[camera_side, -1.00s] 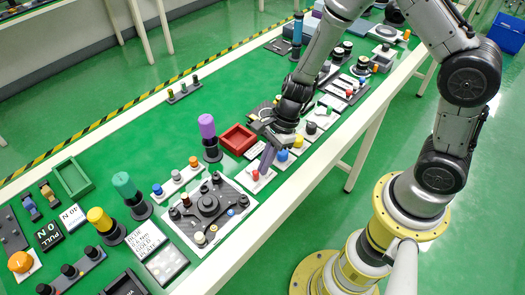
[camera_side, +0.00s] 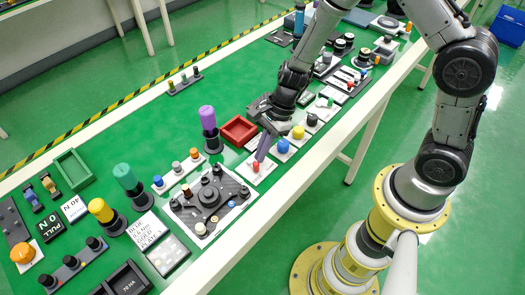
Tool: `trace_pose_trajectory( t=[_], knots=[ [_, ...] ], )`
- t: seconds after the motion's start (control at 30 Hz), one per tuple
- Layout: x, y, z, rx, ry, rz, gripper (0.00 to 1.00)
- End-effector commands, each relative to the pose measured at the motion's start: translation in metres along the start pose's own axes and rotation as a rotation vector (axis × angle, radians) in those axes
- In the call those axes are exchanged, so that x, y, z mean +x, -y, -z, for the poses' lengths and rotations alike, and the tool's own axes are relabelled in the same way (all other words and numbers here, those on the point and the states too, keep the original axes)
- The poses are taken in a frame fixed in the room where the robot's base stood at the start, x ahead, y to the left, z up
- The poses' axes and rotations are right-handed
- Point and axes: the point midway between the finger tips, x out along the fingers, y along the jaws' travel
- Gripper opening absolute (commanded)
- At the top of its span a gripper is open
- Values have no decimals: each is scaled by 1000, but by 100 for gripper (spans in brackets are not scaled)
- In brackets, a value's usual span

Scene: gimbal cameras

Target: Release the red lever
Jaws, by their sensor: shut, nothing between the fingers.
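The red lever (camera_side: 256,166) is a small red piece on a white plate (camera_side: 247,174), near the front edge of the green table. A purple-grey bar stands just above and right of it, below my gripper. My gripper (camera_side: 264,150) points down over this plate, with its fingers shut and empty. Its tips are close to the red lever; I cannot tell whether they touch it.
A red open tray (camera_side: 239,129) lies behind the lever, and a purple-topped post (camera_side: 207,118) stands to its left. Blue (camera_side: 283,146), yellow (camera_side: 298,131) and black (camera_side: 312,119) knobs sit close on the right. A dark panel with pegs (camera_side: 211,197) is at the lower left.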

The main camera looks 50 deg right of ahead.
Motion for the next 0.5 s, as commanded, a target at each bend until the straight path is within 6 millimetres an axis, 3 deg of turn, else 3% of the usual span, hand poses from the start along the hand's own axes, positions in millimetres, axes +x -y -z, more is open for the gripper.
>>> trace_pose_trajectory(
  t=[0.17, 0.37, 0.5],
  knots=[
    [-2, 1, 6, 2, 0, 1, 0],
    [-15, 4, 37, 7, 0, 3, 0],
    [-46, 6, 37, -2, 0, 8, 0]
  ],
)
